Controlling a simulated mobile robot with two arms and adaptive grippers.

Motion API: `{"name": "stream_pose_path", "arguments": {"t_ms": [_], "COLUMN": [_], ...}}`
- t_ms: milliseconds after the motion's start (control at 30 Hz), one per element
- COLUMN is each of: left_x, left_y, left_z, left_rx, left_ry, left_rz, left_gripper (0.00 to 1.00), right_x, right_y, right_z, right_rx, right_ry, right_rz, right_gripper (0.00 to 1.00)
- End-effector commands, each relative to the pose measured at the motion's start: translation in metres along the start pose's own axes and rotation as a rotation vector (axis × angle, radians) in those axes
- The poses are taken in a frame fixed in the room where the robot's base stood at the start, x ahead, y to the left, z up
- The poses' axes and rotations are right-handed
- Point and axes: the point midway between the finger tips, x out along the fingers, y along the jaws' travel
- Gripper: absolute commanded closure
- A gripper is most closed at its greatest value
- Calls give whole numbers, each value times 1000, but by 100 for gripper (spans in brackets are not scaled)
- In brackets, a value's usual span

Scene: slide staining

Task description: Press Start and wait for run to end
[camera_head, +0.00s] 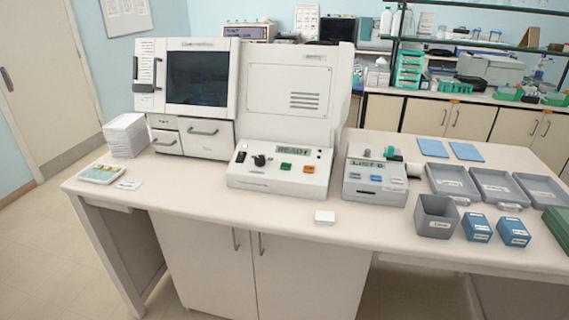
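The slide stainer (290,95) stands on the bench, with a low white control panel (258,178) at its front. The panel has a small display (293,149) that seems to read "READY", a black knob (259,160), a green button (286,166) and an orange button (308,169). Which button is Start cannot be read at this size. Neither of my grippers shows in the head view.
A smaller grey device (376,178) with a display stands right of the panel. A grey bin (436,218), blue boxes (477,228) and grey trays (452,182) fill the right side.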

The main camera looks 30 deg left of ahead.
Motion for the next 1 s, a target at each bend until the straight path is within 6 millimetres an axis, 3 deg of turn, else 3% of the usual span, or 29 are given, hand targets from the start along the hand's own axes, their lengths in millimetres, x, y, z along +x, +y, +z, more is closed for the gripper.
{"name": "stream_pose_path", "arguments": {"t_ms": [400,600,667,1000], "left_x": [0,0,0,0], "left_y": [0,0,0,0], "left_z": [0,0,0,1], "left_rx": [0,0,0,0], "left_ry": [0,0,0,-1], "left_rz": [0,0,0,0], "left_gripper": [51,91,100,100], "right_x": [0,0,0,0], "right_y": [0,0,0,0], "right_z": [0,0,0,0], "right_rx": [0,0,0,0], "right_ry": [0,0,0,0], "right_rz": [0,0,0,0], "right_gripper": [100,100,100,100]}}
